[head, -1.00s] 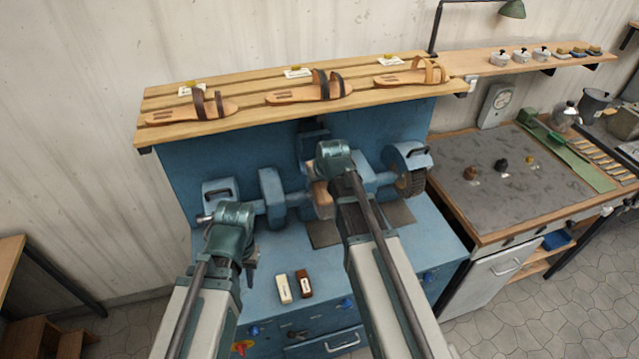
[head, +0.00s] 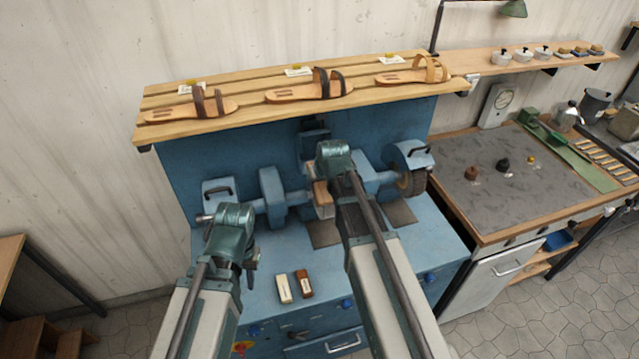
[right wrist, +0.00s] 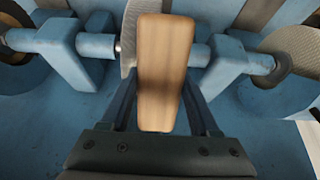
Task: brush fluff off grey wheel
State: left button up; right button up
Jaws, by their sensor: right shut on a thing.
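My right gripper (right wrist: 163,85) is shut on a wooden-backed block, seemingly the brush (right wrist: 160,60). Its bristles are hidden from the wrist camera. The grey wheel (right wrist: 129,42) is just behind the block, mostly covered by it; I cannot tell whether they touch or whether fluff is on it. In the head view the brush (head: 321,193) shows beside my right wrist, at the wheel in the middle of the blue machine. My left gripper (head: 251,272) hangs low at the left, above the machine's bench top; its fingers are too hidden to judge.
A dark brush wheel (head: 412,183) sits under a blue guard at the machine's right. Two small bars, one cream (head: 284,289) and one brown (head: 303,284), lie on the bench top. A slatted shelf (head: 240,118) with three sandals overhangs the machine.

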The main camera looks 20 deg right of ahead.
jog(key=shift+w+f+b, duration=0.2)
jog(key=shift+f+b, duration=0.15)
jog(key=shift+f, duration=0.05)
jog(key=shift+d+r, duration=0.15)
jog(key=shift+d, duration=1.35)
jog(key=shift+d, duration=0.1)
jog(key=d, duration=0.3)
jog(key=shift+w, duration=0.1)
jog(key=shift+f, duration=0.2)
jog(key=shift+a, duration=0.2)
